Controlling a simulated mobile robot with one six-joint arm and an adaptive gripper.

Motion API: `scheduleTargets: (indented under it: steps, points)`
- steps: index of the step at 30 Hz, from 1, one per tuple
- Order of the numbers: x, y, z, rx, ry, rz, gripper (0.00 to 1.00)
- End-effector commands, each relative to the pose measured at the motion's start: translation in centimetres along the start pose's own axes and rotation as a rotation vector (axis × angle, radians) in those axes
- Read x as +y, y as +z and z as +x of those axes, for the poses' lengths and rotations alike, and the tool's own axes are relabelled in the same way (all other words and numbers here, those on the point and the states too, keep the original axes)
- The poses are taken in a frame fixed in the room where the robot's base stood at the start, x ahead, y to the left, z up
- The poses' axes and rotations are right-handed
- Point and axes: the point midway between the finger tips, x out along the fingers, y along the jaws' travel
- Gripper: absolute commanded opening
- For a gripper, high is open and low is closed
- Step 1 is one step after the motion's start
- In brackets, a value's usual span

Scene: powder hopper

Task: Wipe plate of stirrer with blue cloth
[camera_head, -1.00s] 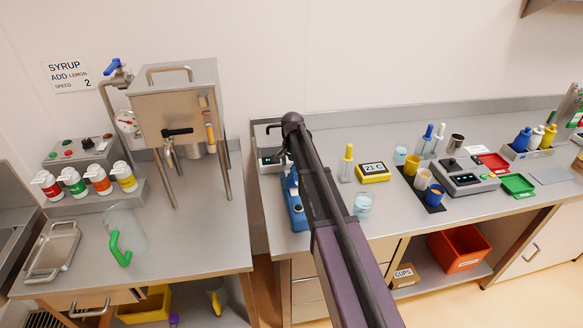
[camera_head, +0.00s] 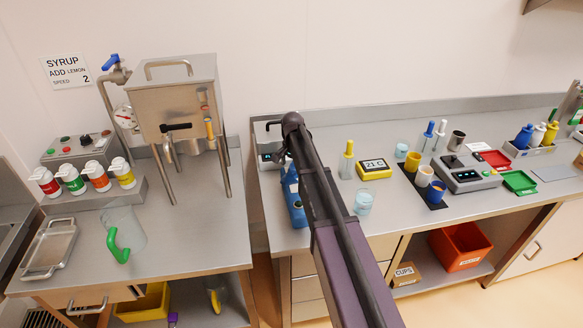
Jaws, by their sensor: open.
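A blue device (camera_head: 294,203) that may be the stirrer stands near the left end of the right-hand counter. My dark arm covers much of it, and I cannot make out its plate. I cannot make out a separate blue cloth. My arm reaches up over this counter to a rounded dark joint near the back wall. My gripper is hidden from this view, so its place relative to the blue device cannot be told.
A yellow-capped bottle (camera_head: 347,160), a yellow thermometer box (camera_head: 374,169) and a clear beaker (camera_head: 363,202) stand right of my arm. Further right are cups and a grey scale (camera_head: 465,178). A metal tank (camera_head: 178,108) and a green-handled jug (camera_head: 124,230) occupy the left counter.

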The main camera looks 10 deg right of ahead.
Motion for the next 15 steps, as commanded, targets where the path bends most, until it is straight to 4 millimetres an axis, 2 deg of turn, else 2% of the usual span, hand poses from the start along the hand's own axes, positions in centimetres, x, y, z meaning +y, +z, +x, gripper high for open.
scheduleTargets:
  steps: [14,15]
  points:
    - [0.0,0.0,1.9,0.000,0.000,0.000,1.00]
    - [0.0,0.0,1.7,0.000,0.000,0.000,0.95]
